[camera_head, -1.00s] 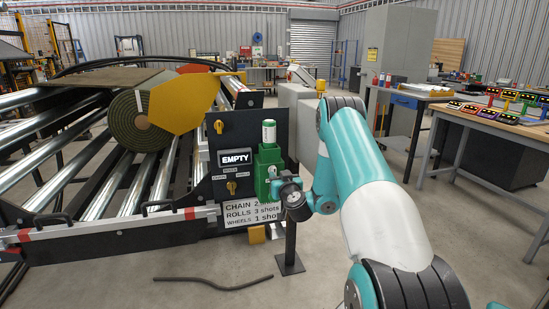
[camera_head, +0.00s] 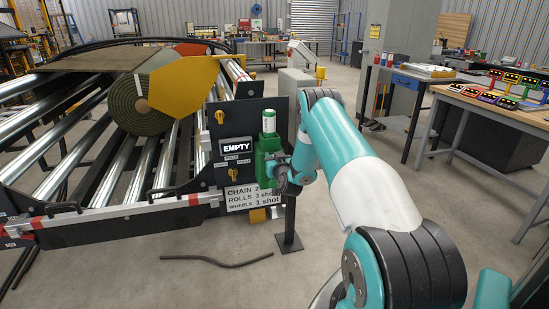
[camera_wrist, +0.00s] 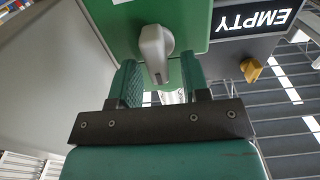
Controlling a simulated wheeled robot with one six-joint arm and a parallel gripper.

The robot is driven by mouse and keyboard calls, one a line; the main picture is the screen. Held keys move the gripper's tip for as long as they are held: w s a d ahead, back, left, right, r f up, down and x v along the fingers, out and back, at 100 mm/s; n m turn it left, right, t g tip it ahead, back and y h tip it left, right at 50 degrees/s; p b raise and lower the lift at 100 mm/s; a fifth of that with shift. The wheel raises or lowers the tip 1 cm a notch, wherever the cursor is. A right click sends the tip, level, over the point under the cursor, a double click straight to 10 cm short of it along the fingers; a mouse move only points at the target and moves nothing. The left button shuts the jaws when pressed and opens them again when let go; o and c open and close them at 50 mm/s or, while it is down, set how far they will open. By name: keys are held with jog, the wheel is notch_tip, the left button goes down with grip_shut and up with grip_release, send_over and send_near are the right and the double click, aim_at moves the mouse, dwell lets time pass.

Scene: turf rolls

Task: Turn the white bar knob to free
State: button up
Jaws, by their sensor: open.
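The white bar knob (camera_wrist: 154,52) sits on the face of the green unit (camera_wrist: 180,18) in the wrist view, its bar running roughly up and down the picture. My gripper (camera_wrist: 161,72) is open, with one green finger on each side of the bar's lower end. I cannot tell whether either finger touches the knob. In the head view the green unit (camera_head: 266,152) stands on the dark panel's right side, and my arm's end covers the knob there.
The dark panel (camera_head: 222,117) beside the unit carries an EMPTY display (camera_head: 237,149) and yellow knobs (camera_head: 220,117). A shot-count sign (camera_head: 250,197) is below. A turf roll (camera_head: 139,104) rests on the rollers at left. A dark hose (camera_head: 215,261) lies on the floor.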

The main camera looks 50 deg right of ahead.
grip_shut()
jog(key=shift+m+b, duration=0.3)
jog(key=shift+s+d+f+m+b, duration=0.25)
jog(key=shift+m+b, duration=0.25)
jog(key=shift+m, duration=2.35)
jog(key=shift+s+d+f+m+b, duration=0.1)
jog(key=shift+d+f+m+b, duration=0.4)
jog(key=shift+m, duration=2.4)
jog(key=shift+s+d+f+m+b, duration=0.2)
jog(key=shift+m+b, duration=0.35)
jog(key=shift+m, duration=2.3)
